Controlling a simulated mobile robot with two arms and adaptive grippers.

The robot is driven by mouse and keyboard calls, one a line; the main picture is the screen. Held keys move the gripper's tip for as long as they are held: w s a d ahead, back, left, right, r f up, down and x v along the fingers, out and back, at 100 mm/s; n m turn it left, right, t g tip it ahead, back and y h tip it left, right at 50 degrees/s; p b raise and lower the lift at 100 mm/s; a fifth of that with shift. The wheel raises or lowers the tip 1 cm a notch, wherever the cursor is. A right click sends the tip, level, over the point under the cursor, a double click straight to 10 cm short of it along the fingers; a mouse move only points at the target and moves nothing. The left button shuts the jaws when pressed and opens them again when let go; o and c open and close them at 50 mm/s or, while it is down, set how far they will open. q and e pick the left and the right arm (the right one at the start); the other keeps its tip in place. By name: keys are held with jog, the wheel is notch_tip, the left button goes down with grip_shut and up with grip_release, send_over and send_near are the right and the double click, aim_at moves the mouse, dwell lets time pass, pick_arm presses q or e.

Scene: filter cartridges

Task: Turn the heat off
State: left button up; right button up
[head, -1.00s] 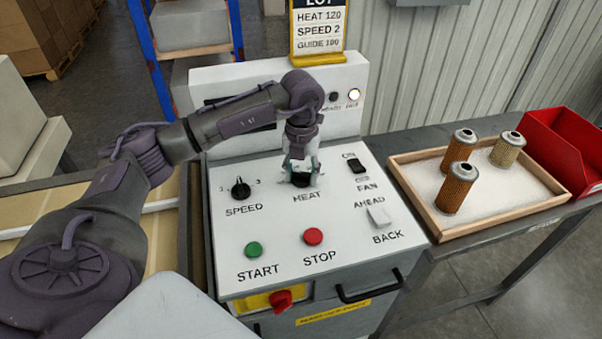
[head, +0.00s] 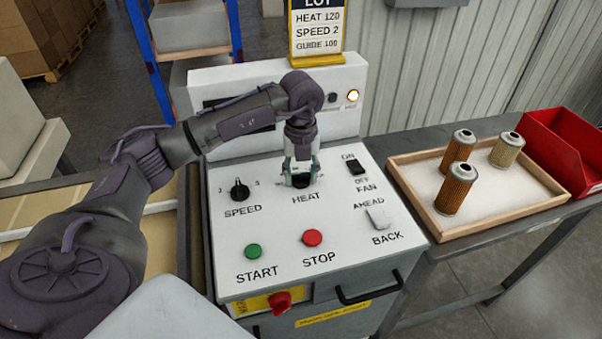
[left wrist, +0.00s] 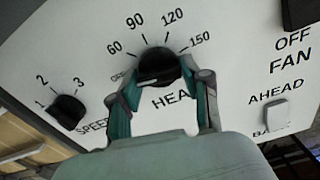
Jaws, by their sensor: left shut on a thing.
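The black HEAT knob (head: 300,181) is on the white sloping panel, mostly hidden by my left gripper in the head view. In the left wrist view the knob (left wrist: 160,64) sits inside a dial marked 60, 90, 120 and 150, with a small, partly covered OFF mark at left. A pale line on the knob lies on its left side, toward that mark. My left gripper (left wrist: 163,86) is shut on the knob, one finger on each side. My right gripper is not in view.
The SPEED knob (head: 240,190) is left of HEAT. The FAN switch (head: 356,167) and AHEAD/BACK switch (head: 378,217) are to the right. START (head: 253,251) and STOP (head: 312,238) buttons are below. A wooden tray (head: 500,222) with filter cartridges and a red bin (head: 563,150) stand at right.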

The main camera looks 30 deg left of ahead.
aim_at(301, 174)
pick_arm(q)
jog(key=o, duration=1.1)
jog(key=shift+r, duration=0.1)
notch_tip(301, 174, up, 12)
jog(key=shift+f, duration=0.1)
